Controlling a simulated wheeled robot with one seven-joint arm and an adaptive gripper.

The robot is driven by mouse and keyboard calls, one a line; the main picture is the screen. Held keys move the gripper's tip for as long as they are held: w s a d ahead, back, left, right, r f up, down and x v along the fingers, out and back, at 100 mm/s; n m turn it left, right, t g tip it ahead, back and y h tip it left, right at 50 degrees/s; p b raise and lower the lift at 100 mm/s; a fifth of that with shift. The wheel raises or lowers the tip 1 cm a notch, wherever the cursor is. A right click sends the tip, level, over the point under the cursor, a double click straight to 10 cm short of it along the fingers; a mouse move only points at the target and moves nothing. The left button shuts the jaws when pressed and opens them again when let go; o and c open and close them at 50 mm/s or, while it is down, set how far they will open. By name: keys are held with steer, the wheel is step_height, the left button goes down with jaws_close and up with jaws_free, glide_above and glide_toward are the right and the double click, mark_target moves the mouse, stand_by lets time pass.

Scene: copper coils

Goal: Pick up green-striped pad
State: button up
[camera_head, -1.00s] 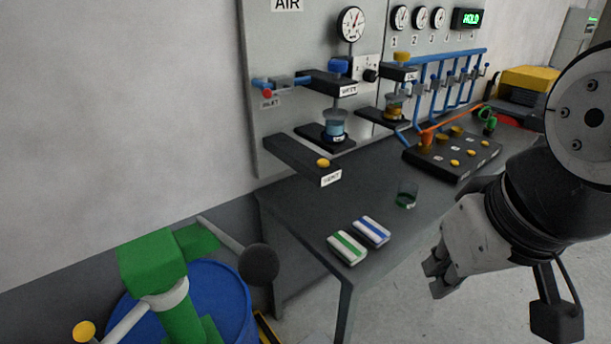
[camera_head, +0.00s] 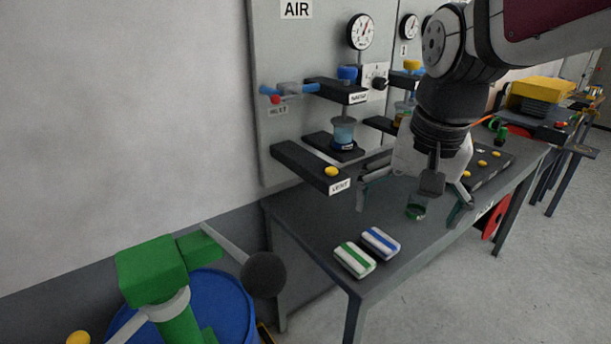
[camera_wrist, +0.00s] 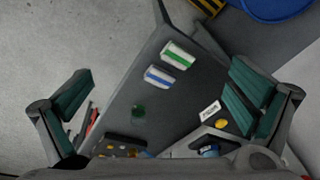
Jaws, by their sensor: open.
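The green-striped pad (camera_head: 355,260) is a small white block with a green stripe, lying flat near the front left corner of the dark table (camera_head: 300,216). It also shows in the wrist view (camera_wrist: 178,55). A blue-striped pad (camera_head: 380,242) lies close beside it, and in the wrist view (camera_wrist: 159,76) too. My gripper (camera_head: 412,203) is open and empty above the table, to the right of both pads. In the wrist view its teal fingers (camera_wrist: 160,98) are wide apart, with both pads seen between and beyond them.
A small green glass (camera_head: 416,207) stands on the table to the right of the pads. The VENT shelf (camera_head: 300,166) juts from the wall panel behind. The table around the pads is clear.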

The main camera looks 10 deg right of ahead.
steer(key=w+f+m+g+b, duration=0.1)
steer(key=w+f+m, duration=0.3)
steer(key=w, duration=0.6)
steer(key=m+g+b, duration=0.1)
steer(key=m+b, duration=0.1)
steer(key=m, duration=0.1)
glide_above(355, 255)
step_height(355, 255, down, 11)
steer(key=f, duration=0.8)
steer(key=shift+w+f, duration=0.15)
steer(key=shift+w, duration=0.2)
steer(key=f, duration=0.4)
steer(key=shift+s+f, duration=0.25)
steer(key=shift+s, duration=0.1)
steer(key=shift+f, duration=0.5)
steer(key=c, duration=0.9)
